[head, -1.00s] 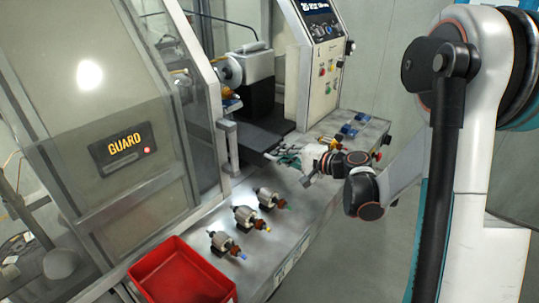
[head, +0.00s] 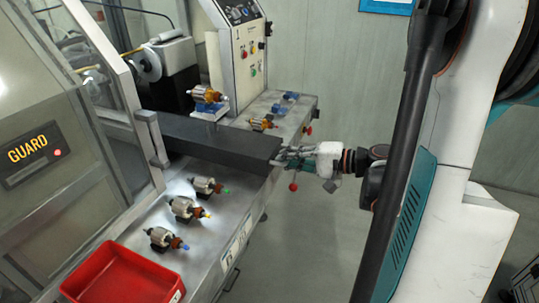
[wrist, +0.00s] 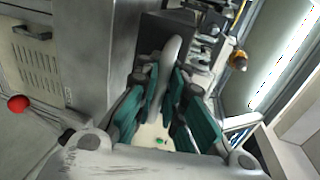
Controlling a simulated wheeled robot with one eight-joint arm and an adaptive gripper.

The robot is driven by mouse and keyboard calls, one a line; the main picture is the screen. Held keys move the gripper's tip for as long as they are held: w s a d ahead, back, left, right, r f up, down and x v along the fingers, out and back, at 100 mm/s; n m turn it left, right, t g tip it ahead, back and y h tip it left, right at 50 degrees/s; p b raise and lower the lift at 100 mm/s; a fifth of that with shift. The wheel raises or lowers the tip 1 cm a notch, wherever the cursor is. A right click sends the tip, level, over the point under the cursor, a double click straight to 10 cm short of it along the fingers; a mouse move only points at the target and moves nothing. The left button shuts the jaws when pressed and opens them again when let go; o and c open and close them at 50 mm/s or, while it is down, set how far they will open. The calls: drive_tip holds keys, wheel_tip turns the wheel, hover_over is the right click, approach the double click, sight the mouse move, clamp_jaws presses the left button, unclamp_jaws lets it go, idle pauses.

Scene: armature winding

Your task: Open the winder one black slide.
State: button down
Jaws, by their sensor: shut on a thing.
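The winder's black slide (head: 215,138) is a long flat dark slab in the head view. It reaches out of the machine opening across the metal bench to the bench's front edge. My gripper (head: 286,158) is at the slide's outer end, shut on it. In the wrist view my gripper's teal fingers (wrist: 168,112) close around a rounded grey handle-like piece (wrist: 171,58), with the dark slide end (wrist: 150,40) beyond. The exact contact is partly hidden by the fingers.
Several armatures stand on the bench, including a green-tipped one (head: 205,186) left of the slide and one (head: 262,123) right of it. A red bin (head: 120,277) is at lower left. The GUARD door (head: 30,155) and control panel (head: 243,42) flank the opening.

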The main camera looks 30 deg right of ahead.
drive_tip(key=shift+v, duration=0.85)
drive_tip(key=shift+f, duration=0.15)
drive_tip(key=c, duration=1.7)
unclamp_jaws()
drive_tip(key=shift+d, duration=0.1)
drive_tip(key=v, duration=1.2)
